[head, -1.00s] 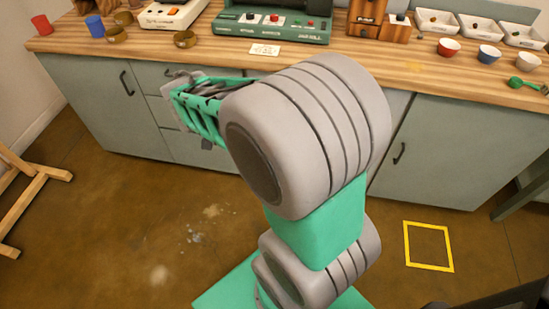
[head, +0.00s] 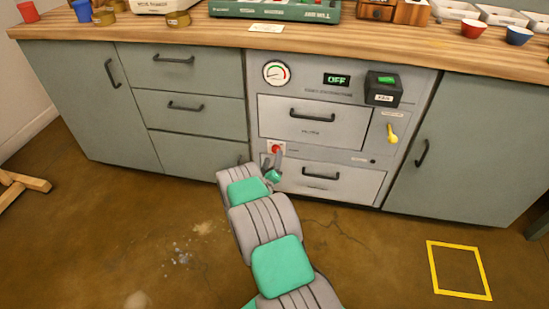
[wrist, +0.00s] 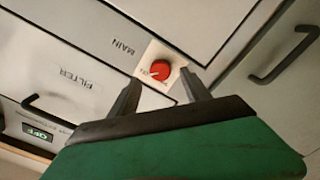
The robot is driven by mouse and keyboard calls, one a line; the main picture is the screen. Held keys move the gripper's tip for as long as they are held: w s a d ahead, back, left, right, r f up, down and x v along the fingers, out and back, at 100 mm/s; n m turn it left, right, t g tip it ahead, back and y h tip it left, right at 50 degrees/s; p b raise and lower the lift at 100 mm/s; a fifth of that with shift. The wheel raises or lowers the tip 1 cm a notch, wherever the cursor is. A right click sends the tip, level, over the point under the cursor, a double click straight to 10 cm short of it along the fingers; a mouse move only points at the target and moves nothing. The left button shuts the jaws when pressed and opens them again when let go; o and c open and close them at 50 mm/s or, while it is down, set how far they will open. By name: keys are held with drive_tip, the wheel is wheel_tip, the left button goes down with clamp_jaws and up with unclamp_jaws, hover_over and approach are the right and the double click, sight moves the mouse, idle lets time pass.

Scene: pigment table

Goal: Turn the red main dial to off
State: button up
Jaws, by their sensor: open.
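The red main dial (head: 276,149) sits on a pale plate at the left of the grey cabinet panel, between two drawers. In the wrist view the red dial (wrist: 160,71) shows a pale pointer mark beside the word MAIN. My gripper (wrist: 160,95) is open, its two dark fingers on either side of the dial's near edge; I cannot tell whether they touch it. In the head view my gripper (head: 273,163) is small, just below the dial, and partly hides the plate. A display (head: 337,80) above reads OFF.
A round gauge (head: 276,73), a black box with a green switch (head: 384,88) and a yellow lever (head: 391,134) are on the same panel. Drawer handles (head: 313,114) stick out above and below the dial. Open floor lies in front.

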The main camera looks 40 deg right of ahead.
sight(275, 151)
drive_tip(key=x, duration=0.4)
drive_tip(key=shift+b, duration=0.35)
clamp_jaws()
